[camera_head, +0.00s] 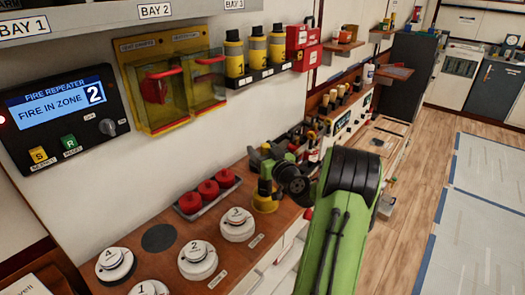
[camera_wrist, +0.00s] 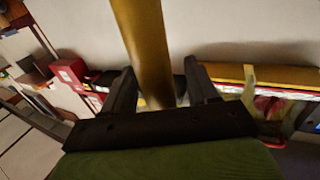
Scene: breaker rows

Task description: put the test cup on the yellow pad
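My gripper (camera_head: 272,172) is at the right end of the wooden counter, low over its back part. Just below it is a yellow cylindrical object (camera_head: 265,202), partly hidden by the gripper; it may be the test cup. In the wrist view a gold-yellow cylinder (camera_wrist: 146,45) runs up from between my two spread fingers (camera_wrist: 160,72). A gap shows between it and the right finger, and it lies close to the left one. I cannot clearly make out a separate yellow pad.
Numbered white detectors (camera_head: 197,260) and a dark round patch (camera_head: 158,238) are on the counter. A tray of red round pieces (camera_head: 208,194) stands left of my gripper. Yellow-and-black cylinders (camera_head: 256,52) stand on a wall shelf above, beside yellow covers (camera_head: 165,92).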

